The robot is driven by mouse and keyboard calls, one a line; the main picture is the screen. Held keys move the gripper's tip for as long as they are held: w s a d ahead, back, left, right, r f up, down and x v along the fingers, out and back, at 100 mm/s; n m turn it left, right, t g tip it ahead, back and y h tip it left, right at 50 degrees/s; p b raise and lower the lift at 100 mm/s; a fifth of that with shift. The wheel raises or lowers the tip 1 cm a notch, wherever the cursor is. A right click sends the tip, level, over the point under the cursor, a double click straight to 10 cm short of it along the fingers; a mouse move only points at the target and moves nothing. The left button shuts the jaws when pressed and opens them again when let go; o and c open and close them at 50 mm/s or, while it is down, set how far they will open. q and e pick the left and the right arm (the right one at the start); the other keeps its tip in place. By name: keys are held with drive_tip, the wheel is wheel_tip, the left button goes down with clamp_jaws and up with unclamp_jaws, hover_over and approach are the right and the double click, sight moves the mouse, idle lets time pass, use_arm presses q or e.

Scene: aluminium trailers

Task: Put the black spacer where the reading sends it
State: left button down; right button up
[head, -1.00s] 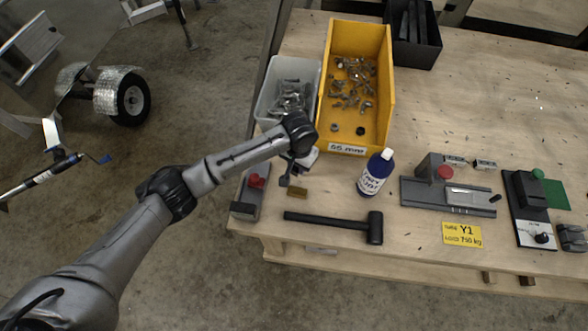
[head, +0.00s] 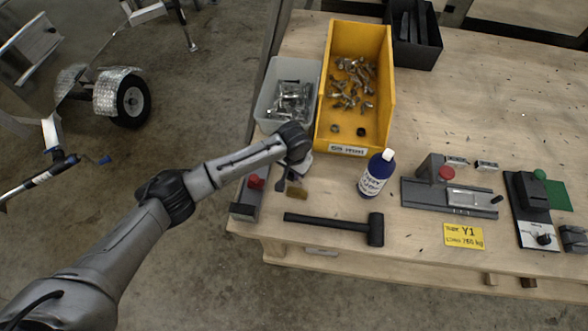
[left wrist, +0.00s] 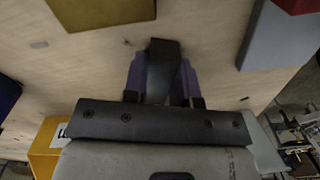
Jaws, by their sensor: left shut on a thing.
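My left gripper (left wrist: 164,85) is shut on a dark block that I take to be the black spacer (left wrist: 164,58). Its purple fingers show on both sides of the block. In the head view my left gripper (head: 296,168) is over the near left corner of the bench, partly hidden by my wrist. A grey fixture with a display plate and red knob (head: 462,197) lies at the right. A black device with a green part and a white lettered plate with a dial (head: 528,205) is beside it. No reading is legible. My right gripper is not in view.
The far right bench is clear.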

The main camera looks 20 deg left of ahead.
use_arm(q)
drive_tip(key=c, duration=0.9)
unclamp_jaws()
drive_tip(key=shift+f, duration=0.1)
drive_tip(key=shift+r+p, duration=0.75)
drive_tip(key=shift+r, duration=5.4)
